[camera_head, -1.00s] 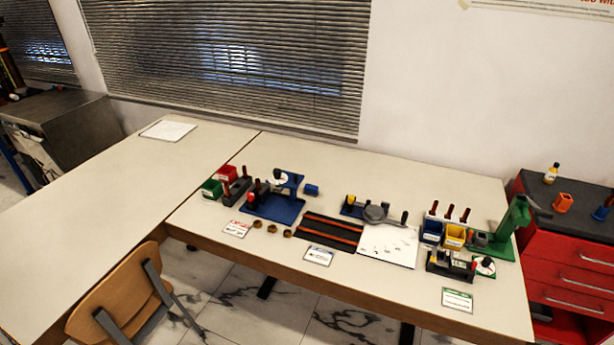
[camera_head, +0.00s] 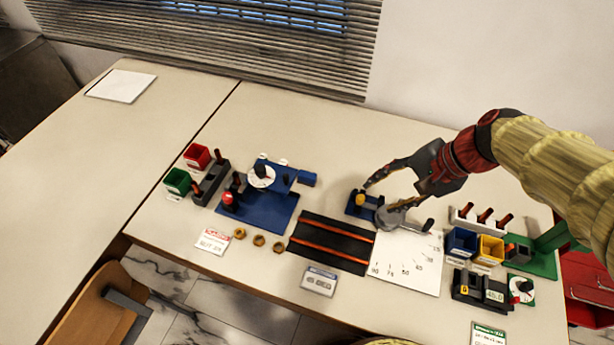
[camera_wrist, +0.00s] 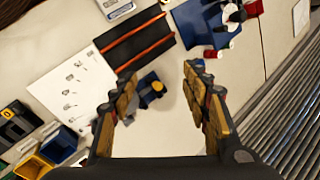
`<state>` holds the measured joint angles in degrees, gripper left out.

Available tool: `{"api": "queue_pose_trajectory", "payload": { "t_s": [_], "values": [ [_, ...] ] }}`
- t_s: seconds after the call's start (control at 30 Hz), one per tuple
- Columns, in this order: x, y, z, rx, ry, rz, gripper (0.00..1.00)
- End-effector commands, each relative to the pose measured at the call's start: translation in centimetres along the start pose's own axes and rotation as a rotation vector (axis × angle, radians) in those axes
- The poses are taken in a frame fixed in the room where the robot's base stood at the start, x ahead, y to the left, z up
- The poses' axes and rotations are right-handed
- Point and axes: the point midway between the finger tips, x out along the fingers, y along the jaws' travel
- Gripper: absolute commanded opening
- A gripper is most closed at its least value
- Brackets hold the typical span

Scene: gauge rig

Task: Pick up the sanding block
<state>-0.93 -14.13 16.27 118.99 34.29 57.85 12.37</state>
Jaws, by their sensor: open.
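I cannot tell for sure which thing is the sanding block. A dark blue block with a yellow knob (camera_head: 360,200) stands behind the white marked sheet in the head view. It also shows in the wrist view (camera_wrist: 148,94), between and beyond my fingers. My gripper (camera_head: 378,203) is open above and beside this block, its fingers pointing left and down. In the wrist view my gripper (camera_wrist: 161,74) has both fingers spread, with nothing held. A smaller plain blue block (camera_head: 307,178) sits at the right end of the blue rig.
The blue rig (camera_head: 258,212) with a dial stands left. A black mat with orange strips (camera_head: 330,243) and the white sheet (camera_head: 410,262) lie in front. A grey round part (camera_head: 394,217) is close to my fingers. Bins (camera_head: 462,240) crowd the right. Table behind the rig is clear.

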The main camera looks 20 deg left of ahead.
Motion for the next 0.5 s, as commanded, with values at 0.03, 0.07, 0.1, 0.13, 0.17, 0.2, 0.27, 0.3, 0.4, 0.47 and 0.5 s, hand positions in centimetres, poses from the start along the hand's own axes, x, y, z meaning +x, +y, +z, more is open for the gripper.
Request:
{"api": "queue_pose_trajectory", "payload": {
  "t_s": [0.03,0.07,0.1,0.13,0.17,0.2,0.27,0.3,0.4,0.47,0.5],
  "values": [
    [1.6,-1.0,-0.8,0.065,-0.051,-0.02,0.47],
    [2.5,-1.6,-1.3,0.103,-0.077,-0.035,0.47],
    [3.6,-2.5,-1.9,0.156,-0.111,-0.055,0.47],
    [4.4,-3.1,-2.4,0.194,-0.136,-0.07,0.47],
    [5.3,-3.6,-2.8,0.233,-0.162,-0.084,0.47],
    [6.5,-4.4,-3.5,0.285,-0.195,-0.102,0.47],
    [8.4,-5.4,-4.5,0.365,-0.244,-0.128,0.47],
    [9.7,-6.0,-5.1,0.419,-0.277,-0.145,0.47],
    [13.0,-7.4,-6.8,0.555,-0.355,-0.186,0.47],
    [15.0,-8.0,-7.9,0.637,-0.4,-0.21,0.47],
    [16.4,-8.3,-8.6,0.693,-0.43,-0.225,0.47]
  ]
}}
